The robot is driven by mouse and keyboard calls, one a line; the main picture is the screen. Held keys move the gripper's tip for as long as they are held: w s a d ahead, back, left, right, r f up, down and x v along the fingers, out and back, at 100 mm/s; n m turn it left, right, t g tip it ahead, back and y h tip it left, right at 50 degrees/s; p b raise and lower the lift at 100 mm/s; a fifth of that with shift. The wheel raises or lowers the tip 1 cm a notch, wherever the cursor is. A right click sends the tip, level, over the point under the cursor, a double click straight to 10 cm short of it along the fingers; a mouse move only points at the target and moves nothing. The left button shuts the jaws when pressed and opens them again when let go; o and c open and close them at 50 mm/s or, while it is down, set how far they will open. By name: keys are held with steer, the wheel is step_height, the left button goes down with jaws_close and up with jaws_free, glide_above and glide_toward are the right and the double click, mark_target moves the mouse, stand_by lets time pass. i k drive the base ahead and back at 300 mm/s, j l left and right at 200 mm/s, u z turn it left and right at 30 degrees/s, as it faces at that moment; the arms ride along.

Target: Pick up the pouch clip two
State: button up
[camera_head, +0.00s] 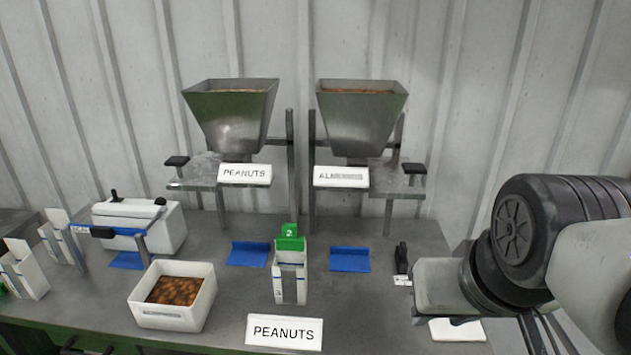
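A green clip marked "2" (290,243) sits at the top of a white pouch or narrow holder (291,284) at the middle front of the table. The pouch stands upright and shows a grey band. My gripper (428,292) is at the right, to the right of the clip and clearly apart from it. Its fingers are hard to make out from this side, and I see nothing held in it.
A white bin of brown nuts (173,296) stands to the left and a PEANUTS sign (284,332) in front. Blue mats (350,259) flank the pouch. A small black upright object (402,258) stands near my gripper. Two metal hoppers (231,118) rise behind.

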mark_target(289, 241)
steer(key=i+j, duration=0.1)
steer(key=j, duration=0.85)
steer(key=i+j, duration=0.15)
steer(key=j, duration=0.35)
steer(key=i+j, duration=0.1)
steer(key=j, duration=0.35)
